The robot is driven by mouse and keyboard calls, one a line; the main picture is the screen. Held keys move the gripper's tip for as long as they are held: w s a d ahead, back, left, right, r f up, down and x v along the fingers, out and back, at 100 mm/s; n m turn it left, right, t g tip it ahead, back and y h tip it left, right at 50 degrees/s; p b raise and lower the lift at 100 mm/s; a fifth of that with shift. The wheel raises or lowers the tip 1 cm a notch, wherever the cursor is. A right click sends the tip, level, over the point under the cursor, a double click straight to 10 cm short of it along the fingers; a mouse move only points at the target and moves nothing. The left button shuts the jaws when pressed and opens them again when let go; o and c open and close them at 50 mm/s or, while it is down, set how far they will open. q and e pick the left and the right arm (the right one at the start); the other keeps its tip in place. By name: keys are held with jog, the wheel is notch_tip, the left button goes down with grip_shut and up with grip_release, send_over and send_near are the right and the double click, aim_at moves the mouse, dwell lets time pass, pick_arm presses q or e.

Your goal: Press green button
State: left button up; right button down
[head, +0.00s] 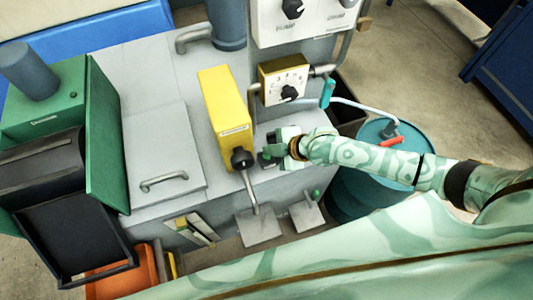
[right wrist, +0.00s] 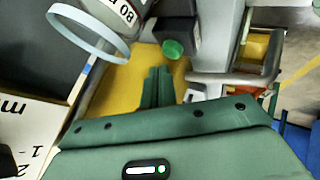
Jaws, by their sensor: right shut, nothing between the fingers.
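The round green button (right wrist: 173,49) sits on a dark box (right wrist: 178,28) in the right wrist view. My right gripper (right wrist: 159,70) is shut and empty, and its tips appear just short of the button in that view. I cannot tell whether they touch it. In the head view my right gripper (head: 268,153) is over the machine's front ledge, right of the yellow box. The button is not clearly visible there, apparently hidden by my gripper. My left gripper is not in view.
The yellow box (head: 224,105) with a black knob and a dial box (head: 284,80) stand close to my right gripper. Behind my right arm is a teal drum (head: 350,185). A green-tipped lever (head: 316,194) rises near the pedals. A pale ring (right wrist: 88,35) shows in the wrist view.

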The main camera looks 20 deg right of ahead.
aim_at(270, 157)
jog(key=shift+f, duration=0.35)
jog(key=shift+f+b, duration=0.45)
jog(key=shift+f, duration=0.05)
dwell(0.6)
jog(key=shift+r+p, duration=0.9)
jog(key=shift+r, duration=0.05)
notch_tip(270, 157, up, 5)
jog(key=p, duration=0.4)
dwell(0.4)
dwell(0.6)
